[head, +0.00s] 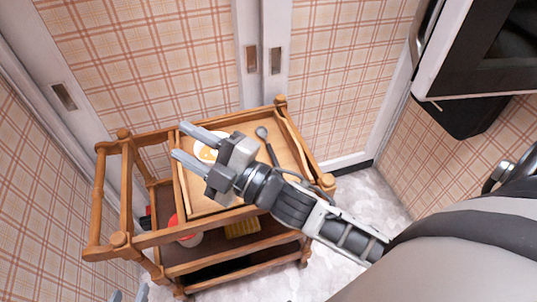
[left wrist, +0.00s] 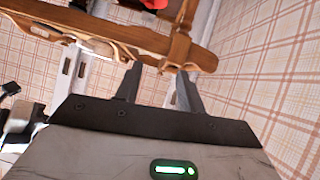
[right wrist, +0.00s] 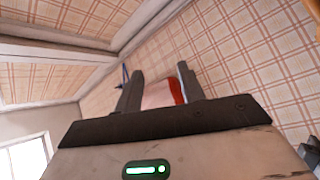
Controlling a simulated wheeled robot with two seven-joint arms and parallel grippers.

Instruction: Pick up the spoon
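The spoon (head: 268,143) lies on the wooden top tray of the cart, its grey bowl toward the back and its dark handle toward the front. Only the fingertips of my left gripper (head: 130,295) show at the bottom left of the head view. The left wrist view shows its fingers (left wrist: 160,80) apart and empty, near a wooden rail.
The wooden cart (head: 121,240) has raised rails and posts. A red and white item (head: 185,235) is on a lower shelf. Plaid walls stand close behind; a dark appliance (head: 490,60) is at right.

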